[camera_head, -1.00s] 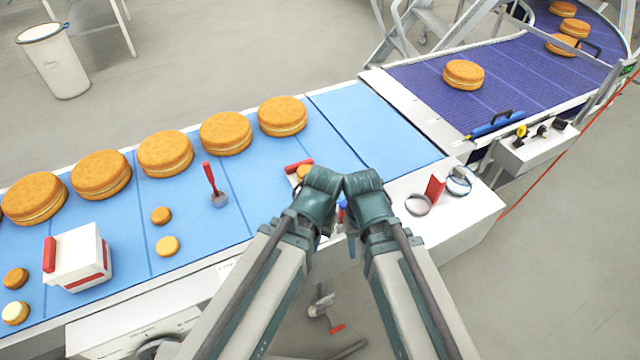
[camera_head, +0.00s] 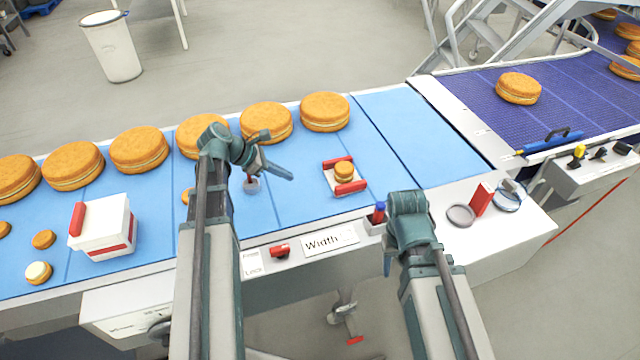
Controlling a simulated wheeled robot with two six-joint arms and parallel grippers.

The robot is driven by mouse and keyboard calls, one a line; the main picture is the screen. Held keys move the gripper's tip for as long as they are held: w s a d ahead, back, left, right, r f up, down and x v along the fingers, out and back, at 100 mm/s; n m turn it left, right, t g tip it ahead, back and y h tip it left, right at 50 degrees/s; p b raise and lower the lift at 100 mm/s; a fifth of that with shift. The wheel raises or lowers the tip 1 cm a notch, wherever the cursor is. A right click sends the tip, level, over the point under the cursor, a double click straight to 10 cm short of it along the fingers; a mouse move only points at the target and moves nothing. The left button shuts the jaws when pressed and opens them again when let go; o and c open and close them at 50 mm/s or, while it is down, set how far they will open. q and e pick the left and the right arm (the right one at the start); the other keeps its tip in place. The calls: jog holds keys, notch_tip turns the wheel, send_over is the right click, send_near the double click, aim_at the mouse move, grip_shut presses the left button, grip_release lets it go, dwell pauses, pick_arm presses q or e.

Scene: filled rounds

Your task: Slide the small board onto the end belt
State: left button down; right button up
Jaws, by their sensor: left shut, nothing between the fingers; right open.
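The small board (camera_head: 331,177), white with red ends, lies on the light blue belt with a small round cake (camera_head: 344,170) on it. My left gripper (camera_head: 278,171) is shut and empty, left of the board and apart from it. My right gripper (camera_head: 398,232) is at the belt's front edge, to the right of and nearer than the board; its arm hides much of its fingers, and it is open. A separate light blue belt section (camera_head: 425,135) lies right of a seam, before the purple belt (camera_head: 475,95). I cannot tell which is the end belt.
Large cakes (camera_head: 325,111) line the belt's far side. A tool with a grey disc (camera_head: 251,186) is partly behind my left gripper. A white box (camera_head: 103,225) stands at left. Belt right of the board is clear.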

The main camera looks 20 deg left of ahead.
aim_at(329, 184)
pick_arm(q)
jog(key=shift+w+a+f+n+b, duration=0.1)
jog(key=shift+w+f+n+b, duration=0.15)
jog(key=shift+f+n+b, duration=0.15)
jog(key=b+x, duration=0.6)
jog(key=x, duration=0.3)
jog(key=shift+b, duration=0.35)
jog(key=w+d, duration=0.2)
jog(key=shift+d+r, duration=0.2)
jog(key=shift+d, duration=0.1)
jog(key=shift+w+d, duration=0.25)
jog(key=shift+d, duration=0.2)
jog(key=w+d, duration=0.6)
jog(key=d, duration=0.3)
jog(key=w+d, duration=0.7)
jog(key=d, duration=0.3)
jog(key=w+d, duration=0.6)
jog(key=d, duration=0.4)
jog(key=shift+w+d, duration=0.15)
jog(key=shift+w, duration=0.25)
